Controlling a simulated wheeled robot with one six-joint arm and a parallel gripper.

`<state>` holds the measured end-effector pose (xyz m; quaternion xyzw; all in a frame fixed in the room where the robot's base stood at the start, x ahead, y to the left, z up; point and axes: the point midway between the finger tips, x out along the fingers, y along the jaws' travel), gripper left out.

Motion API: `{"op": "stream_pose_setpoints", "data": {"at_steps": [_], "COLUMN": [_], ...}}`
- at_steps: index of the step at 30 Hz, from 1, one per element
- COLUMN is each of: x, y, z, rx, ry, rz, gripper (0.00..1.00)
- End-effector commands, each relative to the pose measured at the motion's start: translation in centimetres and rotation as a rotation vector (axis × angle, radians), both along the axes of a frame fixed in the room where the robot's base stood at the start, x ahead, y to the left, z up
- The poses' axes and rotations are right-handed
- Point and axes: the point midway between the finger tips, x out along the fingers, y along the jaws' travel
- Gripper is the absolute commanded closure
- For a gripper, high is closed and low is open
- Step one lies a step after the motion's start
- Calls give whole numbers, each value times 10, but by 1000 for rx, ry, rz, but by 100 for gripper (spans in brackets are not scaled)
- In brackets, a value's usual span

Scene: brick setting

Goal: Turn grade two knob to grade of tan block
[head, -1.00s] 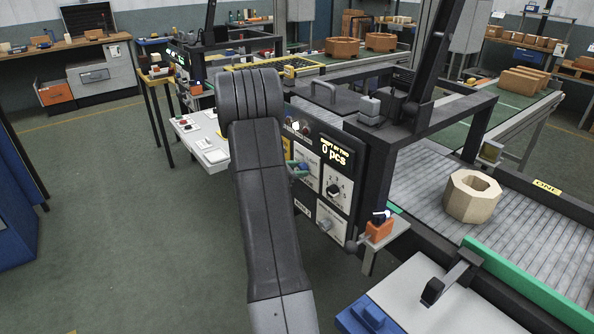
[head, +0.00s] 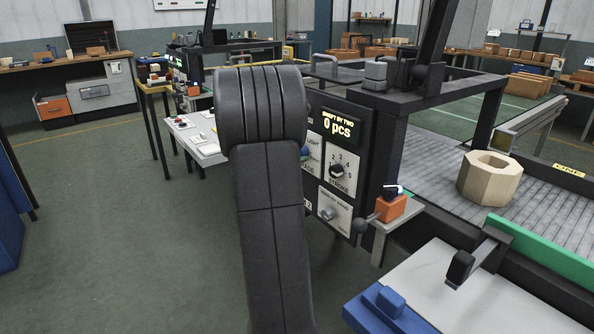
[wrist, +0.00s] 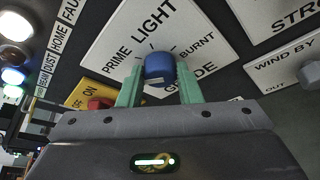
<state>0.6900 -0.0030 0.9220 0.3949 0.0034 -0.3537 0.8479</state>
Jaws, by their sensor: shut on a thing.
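The grade knob (wrist: 160,68) is blue and sits on a white plate (wrist: 118,40) marked PRIME, LIGHT, BURNT and GRADE. My gripper (wrist: 160,85) has its green fingers closed on either side of the knob. I cannot tell surely which mark the knob points at. In the head view my arm hides most of the gripper and the knob. The tan block (head: 489,180) is an eight-sided ring with a hole on top. It lies on the roller conveyor to the right of the panel (head: 345,160).
The panel also carries a numbered stroke knob (head: 337,171) and a wind knob (head: 328,213). An orange box (head: 391,209) stands on a small shelf beside it. A red button (wrist: 100,103) on a yellow plate is close to my gripper. Floor at left is clear.

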Motion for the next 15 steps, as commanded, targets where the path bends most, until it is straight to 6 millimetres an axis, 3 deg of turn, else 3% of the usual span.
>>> {"op": "stream_pose_setpoints", "data": {"at_steps": [1,15], "x": [-1,-2], "y": [-1,-1], "z": [-10,-11], "rx": [17,168], "ry": [-26,-233], "rz": [-1,-1], "gripper": [91,91]}}
